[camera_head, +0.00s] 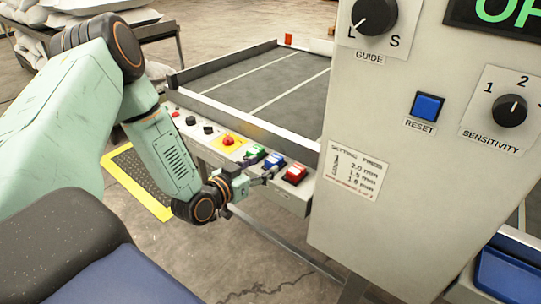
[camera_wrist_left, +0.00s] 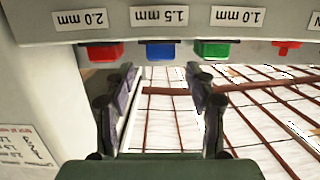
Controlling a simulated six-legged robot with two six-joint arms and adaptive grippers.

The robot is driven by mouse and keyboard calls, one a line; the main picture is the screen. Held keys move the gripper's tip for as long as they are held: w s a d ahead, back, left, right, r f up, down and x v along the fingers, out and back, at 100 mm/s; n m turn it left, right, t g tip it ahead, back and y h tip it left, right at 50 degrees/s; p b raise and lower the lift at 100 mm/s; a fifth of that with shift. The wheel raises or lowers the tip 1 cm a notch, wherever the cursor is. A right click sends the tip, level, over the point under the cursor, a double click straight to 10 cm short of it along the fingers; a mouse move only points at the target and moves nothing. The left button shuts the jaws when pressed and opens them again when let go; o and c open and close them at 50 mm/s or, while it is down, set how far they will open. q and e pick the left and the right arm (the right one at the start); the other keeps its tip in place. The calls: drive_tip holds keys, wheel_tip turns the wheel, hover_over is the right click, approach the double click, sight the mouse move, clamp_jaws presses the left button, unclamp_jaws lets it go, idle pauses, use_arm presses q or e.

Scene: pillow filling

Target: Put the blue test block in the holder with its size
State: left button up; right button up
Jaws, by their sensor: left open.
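The blue test block (camera_head: 273,160) sits in the front rail between the green block (camera_head: 254,152) and the red block (camera_head: 295,174). My left gripper (camera_head: 264,176) is just in front of the rail at the blue block. In the left wrist view the blue block (camera_wrist_left: 160,51) shows beyond the open, empty fingers (camera_wrist_left: 161,72), roughly centred between them. It lines up with the label 1.5 mm (camera_wrist_left: 159,16). The red block (camera_wrist_left: 102,52) lines up with 2.0 mm (camera_wrist_left: 81,20) and the green block (camera_wrist_left: 214,49) with 1.0 mm (camera_wrist_left: 238,17). My right gripper is out of view.
A grey control cabinet (camera_head: 330,225) with knobs and a blue reset button (camera_head: 427,106) stands close on the right. A red button on a yellow plate (camera_head: 228,141) sits farther left on the rail. A dark conveyor bed (camera_head: 270,85) lies behind it.

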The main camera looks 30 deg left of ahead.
use_arm(q)
drive_tip(key=s+d+f+g+h+p, duration=0.2)
drive_tip(key=s+d+f+g, duration=0.6)
drive_tip(key=s+d, duration=0.4)
drive_tip(key=s+d+f+g+y, duration=0.1)
drive_tip(key=s+g, duration=0.3)
drive_tip(key=s, duration=0.7)
drive_tip(key=s+f+n+g+y, duration=0.1)
drive_tip(key=s+f+g, duration=0.2)
drive_tip(key=s, duration=0.8)
drive_tip(key=shift+d+f+g+y, duration=0.35)
drive_tip(key=shift+f+g+y, duration=0.05)
drive_tip(key=shift+f, duration=0.3)
